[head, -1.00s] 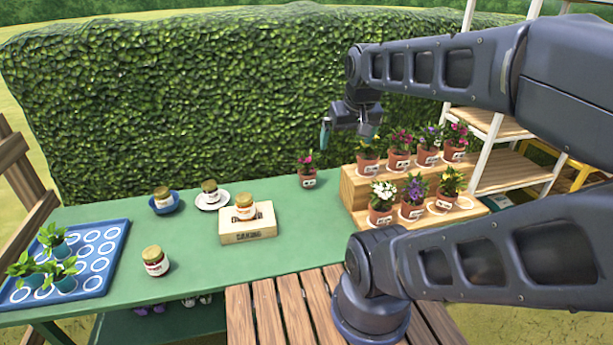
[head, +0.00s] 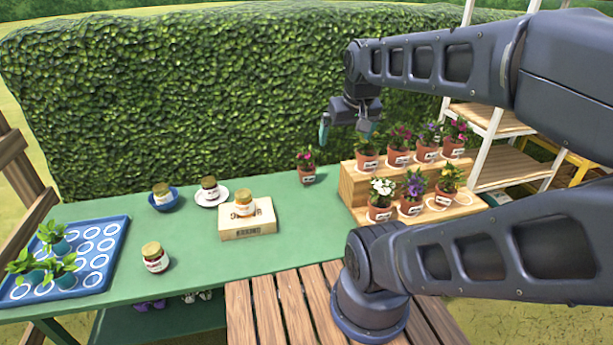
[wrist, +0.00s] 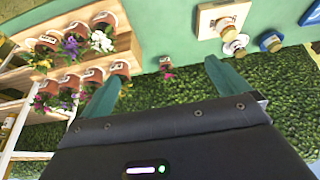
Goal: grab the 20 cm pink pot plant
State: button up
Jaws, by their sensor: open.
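A pink-flowered plant in a terracotta pot (head: 307,175) with a white label stands upright and alone on the green table, left of the wooden stepped stand. It also shows in the wrist view (wrist: 166,66), between the fingertips in the picture. More pink-flowered pots stand on the stand's upper step, one second from left (head: 399,157) and one at the right end (head: 454,147). The label sizes are too small to read. My gripper (head: 345,132) is open and empty, above and right of the lone pot, apart from it; its fingers (wrist: 162,73) point toward the table.
The stepped stand (head: 352,192) holds several potted flowers close to the right of the lone pot. Jars, a bowl, a saucer, a wooden box (head: 247,229) and a blue seedling tray (head: 118,240) are further left. A hedge (head: 200,100) rises behind the table.

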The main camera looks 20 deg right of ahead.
jog(key=w+d+f+n+g+h, duration=0.15)
jog(key=w+n, duration=0.55)
jog(key=w, duration=0.9)
jog(key=n+h, duration=0.2)
jog(key=n, duration=1.6)
send_over(307, 171)
jog(key=a, duration=0.1)
jog(key=shift+g, duration=0.25)
notch_tip(307, 171, down, 36)
jog(key=shift+w+r, duration=0.15)
jog(key=shift+d+f, duration=0.1)
jog(key=shift+f, duration=0.7)
jog(key=shift+s+x, duration=0.2)
jog(key=shift+x, duration=1.7)
jog(key=c, duration=1.3)
